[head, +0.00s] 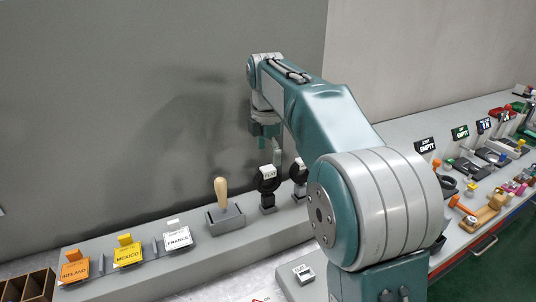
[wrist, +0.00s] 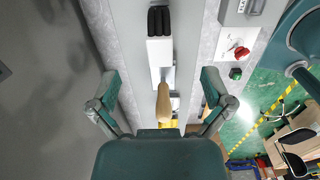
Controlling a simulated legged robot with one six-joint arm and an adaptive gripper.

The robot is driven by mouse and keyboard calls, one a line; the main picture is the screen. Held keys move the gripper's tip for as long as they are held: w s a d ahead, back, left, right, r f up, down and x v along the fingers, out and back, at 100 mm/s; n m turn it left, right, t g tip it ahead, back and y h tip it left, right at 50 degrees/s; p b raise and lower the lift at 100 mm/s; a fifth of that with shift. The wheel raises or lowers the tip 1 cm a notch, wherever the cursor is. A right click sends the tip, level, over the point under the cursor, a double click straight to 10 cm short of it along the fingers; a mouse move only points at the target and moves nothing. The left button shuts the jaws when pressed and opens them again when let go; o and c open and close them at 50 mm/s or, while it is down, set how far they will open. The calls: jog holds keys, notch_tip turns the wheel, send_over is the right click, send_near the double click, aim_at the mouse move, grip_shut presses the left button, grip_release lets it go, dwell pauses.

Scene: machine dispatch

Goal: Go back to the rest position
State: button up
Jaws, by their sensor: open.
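My gripper (head: 265,140) is at the end of my raised, bent arm. It hangs above the back ledge, near the grey wall and to the right of the wooden handle (head: 221,192). In the wrist view, my gripper (wrist: 160,88) has its two fingers spread wide, with nothing held between them. The wooden handle (wrist: 163,105) shows below, between the fingers, and does not look gripped. In the head view it stands upright in a grey holder (head: 225,217) on the ledge.
Orange IRELAND (head: 75,268), yellow MEXICO (head: 128,253) and white FRANCE (head: 177,238) blocks line the ledge at left. A black stand (head: 267,185) is close below my gripper. The right bench holds several signs and small parts.

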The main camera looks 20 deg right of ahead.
jog(key=s+r+m+t, duration=0.1)
jog(key=s+m+t, duration=0.2)
jog(key=s+m, duration=1.05)
jog(key=s+f+m+t, duration=0.1)
jog(key=s+f+m, duration=0.2)
jog(key=s, duration=0.4)
jog(key=s+f+m+t, duration=0.1)
jog(key=s+f+m, duration=0.2)
jog(key=s, duration=0.4)
jog(key=shift+s+f+m+t, duration=0.3)
jog(key=shift+f+m, duration=0.05)
jog(key=shift+f, duration=0.5)
jog(key=shift+a, duration=0.1)
